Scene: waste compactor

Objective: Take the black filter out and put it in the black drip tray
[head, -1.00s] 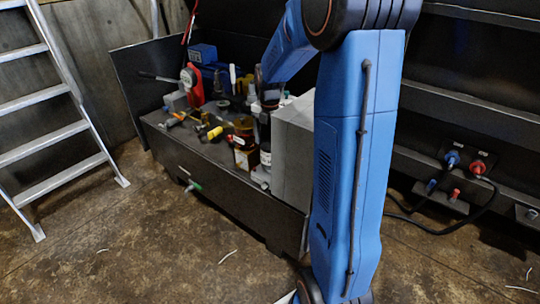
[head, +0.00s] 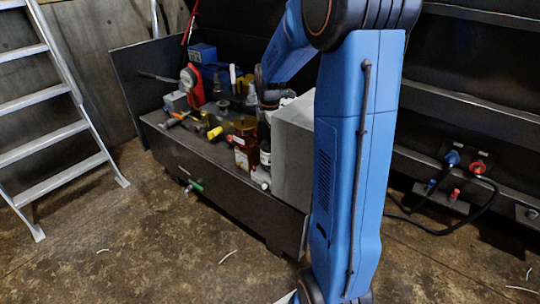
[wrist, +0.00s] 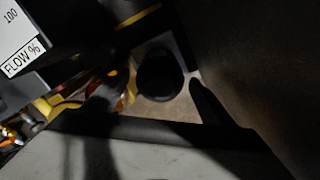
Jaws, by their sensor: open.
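In the wrist view a round black piece (wrist: 160,75), which looks like the black filter, lies beyond my gripper (wrist: 155,92). One dark finger shows to its right and a dark shape, probably the other finger, to its left. The gripper looks open, with the black piece apart from the fingers as far as I can tell. In the head view the gripper is only a dark shape (head: 264,88) over the bench, partly hidden among bottles and my arm. I cannot pick out the black drip tray for certain in either view.
The dark bench (head: 220,188) is crowded with an amber jar (head: 246,148), a red device (head: 192,80) and tools. A grey box (head: 291,150) stands at its right end. A grey panel marked "FLOW %" (wrist: 22,58) is close at left. A ladder (head: 60,110) leans left.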

